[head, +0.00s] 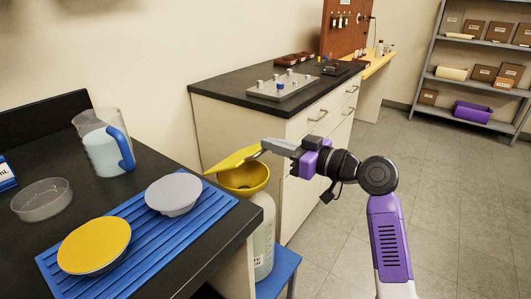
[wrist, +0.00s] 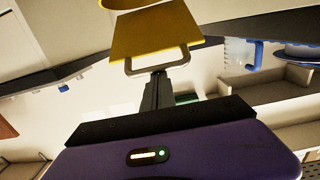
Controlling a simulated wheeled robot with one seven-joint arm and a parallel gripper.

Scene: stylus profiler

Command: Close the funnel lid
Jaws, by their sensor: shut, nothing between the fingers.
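The yellow funnel (head: 247,180) sits on top of a pale bottle (head: 263,240) beside the black bench. Its yellow lid (head: 232,159) is tilted open above the funnel mouth, its right side raised. In the wrist view the lid (wrist: 153,38) shows as a flat yellow plate with a wire handle loop (wrist: 180,62) on its near edge. My gripper (head: 265,147) is shut and empty, its fingertips at the lid's raised edge. In the wrist view the fingertips (wrist: 158,76) are close to the handle loop; I cannot tell whether they touch it.
The bottle stands on a blue stool (head: 285,268). On the bench's blue ribbed mat (head: 125,240) are a yellow-topped dish (head: 94,245) and a grey bowl (head: 173,193). Open floor lies to the right.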

